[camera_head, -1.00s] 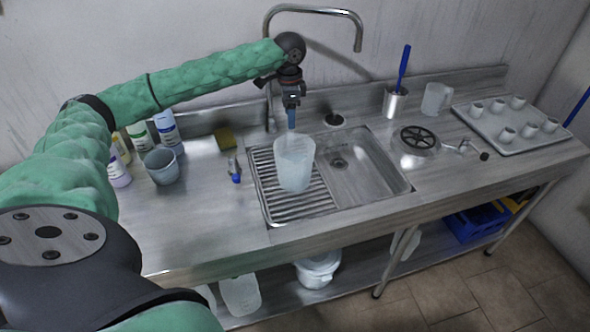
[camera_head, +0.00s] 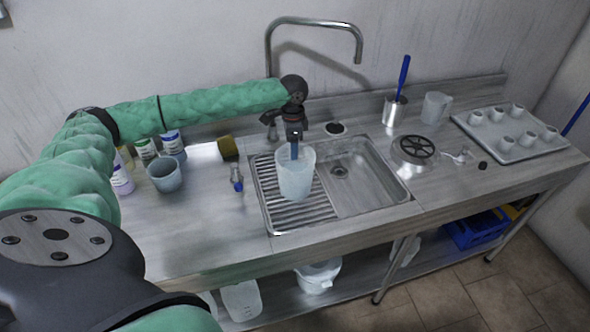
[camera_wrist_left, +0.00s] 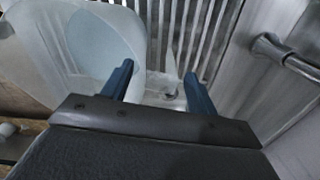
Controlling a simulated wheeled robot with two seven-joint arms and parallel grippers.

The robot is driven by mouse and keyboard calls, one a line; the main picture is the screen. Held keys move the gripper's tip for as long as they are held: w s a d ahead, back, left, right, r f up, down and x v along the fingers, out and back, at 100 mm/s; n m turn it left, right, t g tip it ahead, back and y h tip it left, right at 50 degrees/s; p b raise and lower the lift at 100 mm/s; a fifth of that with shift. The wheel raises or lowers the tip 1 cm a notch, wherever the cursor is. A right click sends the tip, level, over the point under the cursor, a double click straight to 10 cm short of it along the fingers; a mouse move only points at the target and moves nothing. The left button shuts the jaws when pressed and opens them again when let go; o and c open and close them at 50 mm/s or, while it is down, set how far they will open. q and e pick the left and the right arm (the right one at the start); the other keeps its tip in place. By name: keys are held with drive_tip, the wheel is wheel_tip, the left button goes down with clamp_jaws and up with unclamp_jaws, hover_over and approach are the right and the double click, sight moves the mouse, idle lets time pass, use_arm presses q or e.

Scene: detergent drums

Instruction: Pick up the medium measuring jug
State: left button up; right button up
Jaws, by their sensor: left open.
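A translucent pale measuring jug (camera_head: 296,178) stands upright on the ribbed drainer side of the sink. My left gripper (camera_head: 295,152) points down at the jug's far rim, its blue fingers overlapping the rim in the head view. In the left wrist view the jug (camera_wrist_left: 40,45) fills the upper left. The fingers of my left gripper (camera_wrist_left: 157,72) are apart there, with a translucent part of the jug showing between them; contact cannot be told. Another clear jug (camera_head: 435,107) stands at the back right of the counter. My right gripper is not in view.
The sink (camera_head: 365,185) has a tall tap (camera_head: 315,22) behind it. Bottles and a grey cup (camera_head: 164,174) stand left, near a sponge (camera_head: 228,148) and a small blue-ended item (camera_head: 237,180). A tray (camera_head: 510,150) of small cups lies right. Containers sit on the lower shelf.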

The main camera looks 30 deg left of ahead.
use_arm(q)
drive_tip(key=shift+f, duration=0.35)
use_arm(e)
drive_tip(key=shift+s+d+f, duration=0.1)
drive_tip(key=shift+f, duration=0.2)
use_arm(q)
clamp_jaws()
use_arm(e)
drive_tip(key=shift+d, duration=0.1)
use_arm(q)
drive_tip(key=shift+r, duration=0.15)
